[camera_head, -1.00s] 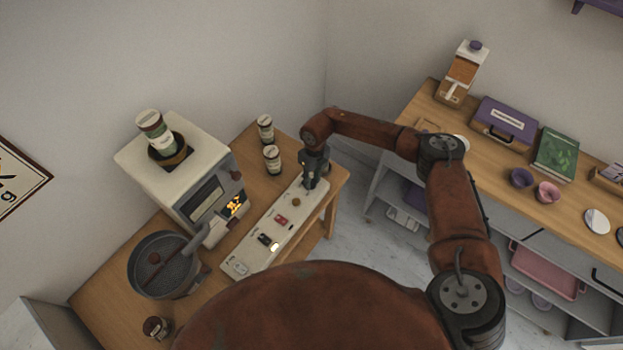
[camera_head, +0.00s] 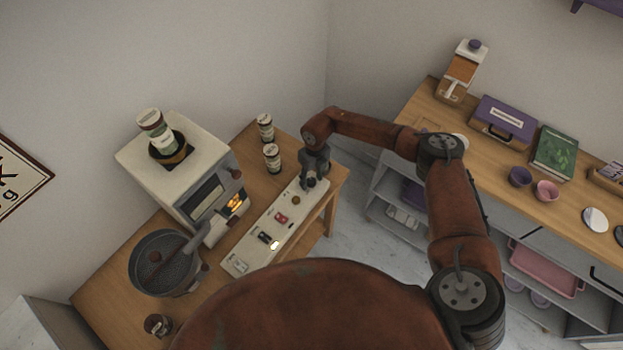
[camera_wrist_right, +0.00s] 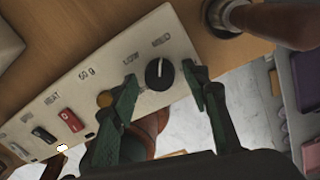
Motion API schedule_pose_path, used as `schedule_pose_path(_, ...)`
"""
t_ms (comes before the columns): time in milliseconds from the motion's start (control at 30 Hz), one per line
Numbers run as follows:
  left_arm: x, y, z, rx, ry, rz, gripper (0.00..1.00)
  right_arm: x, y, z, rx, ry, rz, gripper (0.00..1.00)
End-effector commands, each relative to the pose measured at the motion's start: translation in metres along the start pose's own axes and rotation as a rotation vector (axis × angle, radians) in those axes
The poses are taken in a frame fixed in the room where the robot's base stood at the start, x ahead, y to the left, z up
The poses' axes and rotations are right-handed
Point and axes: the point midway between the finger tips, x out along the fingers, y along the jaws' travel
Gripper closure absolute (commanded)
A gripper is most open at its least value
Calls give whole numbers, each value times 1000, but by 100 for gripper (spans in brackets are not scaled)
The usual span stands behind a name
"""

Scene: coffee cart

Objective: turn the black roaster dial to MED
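The black dial (camera_wrist_right: 159,74) sits at the right end of the white control panel (camera_wrist_right: 100,78) in the right wrist view. Its white pointer line points up in that picture, roughly toward the MED label (camera_wrist_right: 160,40); the LOW label (camera_wrist_right: 130,59) lies left of it. My right gripper (camera_wrist_right: 160,84) is open, with one green finger on each side of the dial. Gaps show between the fingers and the dial. In the head view my right gripper (camera_head: 313,182) hides the dial at the panel's far end. My left gripper is not in view.
The white roaster (camera_head: 165,180) stands left of the panel. Two jars (camera_head: 272,158) stand behind the panel on the wooden table. A round pan (camera_head: 165,265) is at the roaster's front. A red switch (camera_wrist_right: 71,120) and a brass knob (camera_wrist_right: 105,99) lie along the panel.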

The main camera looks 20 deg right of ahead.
Motion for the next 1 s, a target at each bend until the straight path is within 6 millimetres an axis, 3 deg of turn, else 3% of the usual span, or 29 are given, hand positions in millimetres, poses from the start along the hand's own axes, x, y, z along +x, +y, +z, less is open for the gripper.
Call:
schedule_pose_path(367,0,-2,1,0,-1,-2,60,-11,-1,2,0,-6,-1,56)
schedule_pose_path(800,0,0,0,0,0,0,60,-94,0,0,0,-4,-1,56)
schedule_pose_path(1000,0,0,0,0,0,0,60,-116,0,0,0,-2,-1,56)
